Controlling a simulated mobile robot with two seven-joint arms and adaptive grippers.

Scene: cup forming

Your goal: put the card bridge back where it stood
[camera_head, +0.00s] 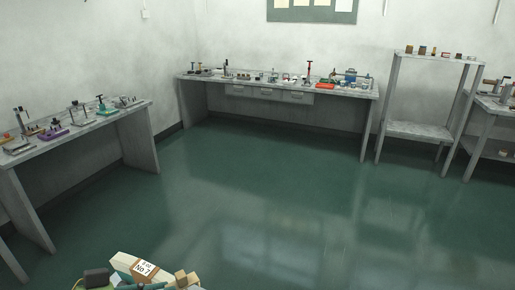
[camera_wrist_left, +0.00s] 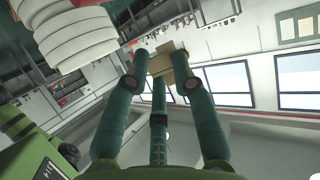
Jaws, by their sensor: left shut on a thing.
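My left gripper (camera_wrist_left: 165,75) has teal fingers and is shut on a small tan, blocky piece at its fingertips, which looks like the card bridge (camera_wrist_left: 168,62). In the head view the tan piece (camera_head: 182,278) shows at the bottom edge, beside the teal fingers of my left gripper (camera_head: 150,286). The piece is held up in the air, and its lower part is cut off by the frame. The place where it stood cannot be made out. My right gripper is not in view.
A left bench (camera_head: 125,118), a back bench (camera_head: 205,78) and a right bench (camera_head: 490,100) carry small tools. A shelf rack (camera_head: 415,130) stands back right. The green floor (camera_head: 260,190) between is clear.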

